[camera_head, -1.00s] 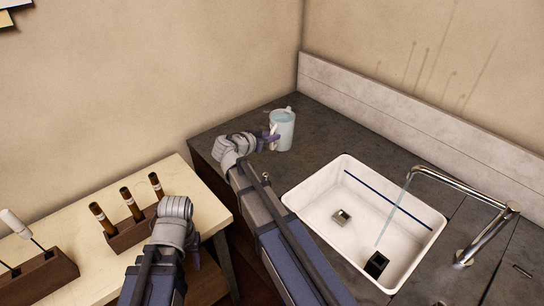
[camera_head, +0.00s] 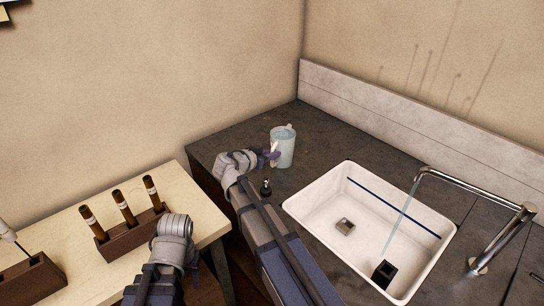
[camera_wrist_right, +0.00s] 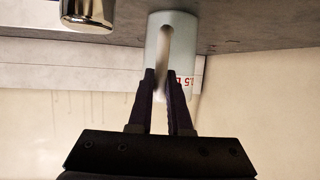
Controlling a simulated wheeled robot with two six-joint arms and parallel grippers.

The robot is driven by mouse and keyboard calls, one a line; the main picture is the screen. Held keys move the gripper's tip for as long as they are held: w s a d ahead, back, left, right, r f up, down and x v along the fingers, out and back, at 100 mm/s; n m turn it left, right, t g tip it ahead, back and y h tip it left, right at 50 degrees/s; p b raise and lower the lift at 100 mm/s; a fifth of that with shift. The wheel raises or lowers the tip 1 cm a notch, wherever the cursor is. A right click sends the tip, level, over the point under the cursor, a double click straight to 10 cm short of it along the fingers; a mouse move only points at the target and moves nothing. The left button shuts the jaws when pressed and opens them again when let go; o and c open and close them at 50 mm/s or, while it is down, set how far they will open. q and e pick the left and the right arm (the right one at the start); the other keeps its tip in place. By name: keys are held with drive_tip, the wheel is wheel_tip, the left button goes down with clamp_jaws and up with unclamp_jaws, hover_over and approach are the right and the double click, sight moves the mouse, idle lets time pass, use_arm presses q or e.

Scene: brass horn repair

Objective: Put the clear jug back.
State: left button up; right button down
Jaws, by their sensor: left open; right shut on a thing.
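The clear jug (camera_head: 284,148) is upright over the dark counter, left of the sink, pale blue with a handle. My right gripper (camera_head: 272,155) is shut on its handle. In the right wrist view the jug (camera_wrist_right: 184,52) appears upside down, with the handle between the fingers (camera_wrist_right: 160,85) and red marks on its side. I cannot tell whether its base touches the counter. My left gripper (camera_head: 178,228) is near the wooden holder at the lower left, apart from the jug; its fingers are mostly hidden.
A white sink (camera_head: 320,205) is set in the counter (camera_head: 235,140). A chrome tap (camera_head: 475,190) runs a thin stream into it, near a black block (camera_head: 384,273). A wooden holder (camera_head: 130,238) with brown-handled tools stands on the pale bench (camera_head: 180,185). The counter behind the jug is clear.

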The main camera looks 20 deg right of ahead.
drive_tip(key=c, duration=1.3)
unclamp_jaws()
drive_tip(key=shift+f, duration=0.15)
drive_tip(key=o, duration=0.5)
drive_tip(key=shift+c, duration=0.2)
drive_tip(key=shift+a+r, duration=0.1)
drive_tip(key=shift+r, duration=0.2)
drive_tip(key=p+v, duration=0.4)
drive_tip(key=v, duration=0.8)
drive_tip(key=shift+f, duration=0.1)
